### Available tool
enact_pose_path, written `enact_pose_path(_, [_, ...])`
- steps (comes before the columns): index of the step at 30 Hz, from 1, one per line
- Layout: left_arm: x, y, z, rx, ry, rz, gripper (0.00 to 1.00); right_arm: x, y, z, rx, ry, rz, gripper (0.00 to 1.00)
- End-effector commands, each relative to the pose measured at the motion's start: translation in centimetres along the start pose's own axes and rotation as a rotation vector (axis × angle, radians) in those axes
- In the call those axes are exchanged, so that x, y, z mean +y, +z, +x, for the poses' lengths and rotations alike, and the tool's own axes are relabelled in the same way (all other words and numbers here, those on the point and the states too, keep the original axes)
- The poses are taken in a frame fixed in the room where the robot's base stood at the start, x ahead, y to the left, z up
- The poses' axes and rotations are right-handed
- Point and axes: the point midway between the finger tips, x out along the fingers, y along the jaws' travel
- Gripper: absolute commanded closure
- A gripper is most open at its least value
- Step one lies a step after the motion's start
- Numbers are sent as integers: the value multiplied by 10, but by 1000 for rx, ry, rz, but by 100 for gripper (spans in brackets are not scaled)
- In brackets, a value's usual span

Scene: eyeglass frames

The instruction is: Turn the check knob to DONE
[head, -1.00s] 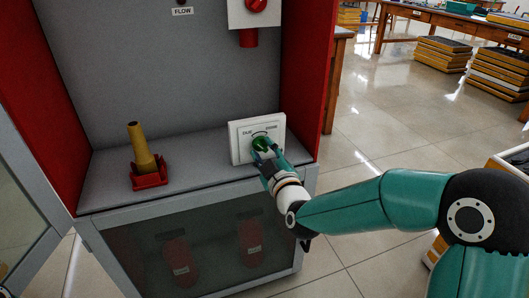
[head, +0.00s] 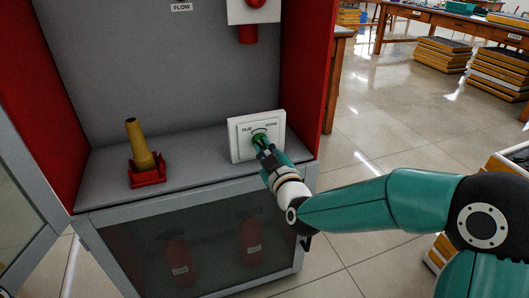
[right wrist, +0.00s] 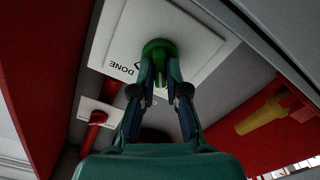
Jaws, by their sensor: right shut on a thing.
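The check knob (head: 258,139) is a green knob on a white panel (head: 236,153) that stands on the cabinet's grey shelf. The panel is marked DUE on the left and DONE on the right, with an arc between them. My right gripper (head: 264,150) is at the panel, shut on the knob and hiding part of it. In the right wrist view the green knob (right wrist: 158,46) sits between the two fingertips, with the word DONE beside it. Which mark the knob points at cannot be told. My left gripper is not in view.
A yellow nozzle (head: 139,143) stands in a red holder (head: 147,177) on the shelf, left of the panel. A red knob on a white box (head: 254,12) hangs above. Red side walls bound the cabinet. An open door (head: 25,190) is at the left.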

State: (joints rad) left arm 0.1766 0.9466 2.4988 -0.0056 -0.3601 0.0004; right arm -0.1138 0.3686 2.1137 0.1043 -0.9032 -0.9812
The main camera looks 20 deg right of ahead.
Motion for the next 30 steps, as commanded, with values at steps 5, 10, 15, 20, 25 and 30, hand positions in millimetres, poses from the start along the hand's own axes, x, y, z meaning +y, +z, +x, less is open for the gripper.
enact_pose_path(5, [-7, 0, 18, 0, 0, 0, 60, -4, 4, 0, 1, -4, 135, 100])
enact_pose_path(10, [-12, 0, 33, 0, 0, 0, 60, -3, 4, 0, 1, -4, 293, 100])
enact_pose_path(15, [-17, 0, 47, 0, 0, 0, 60, -2, 4, 0, 0, -4, 455, 100])
enact_pose_path(20, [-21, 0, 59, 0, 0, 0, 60, -1, 4, -1, 0, -4, 607, 100])
enact_pose_path(25, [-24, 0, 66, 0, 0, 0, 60, 0, 4, 0, -2, -4, 768, 100])
enact_pose_path(30, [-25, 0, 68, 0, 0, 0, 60, 1, 3, 0, -5, -5, 926, 100])
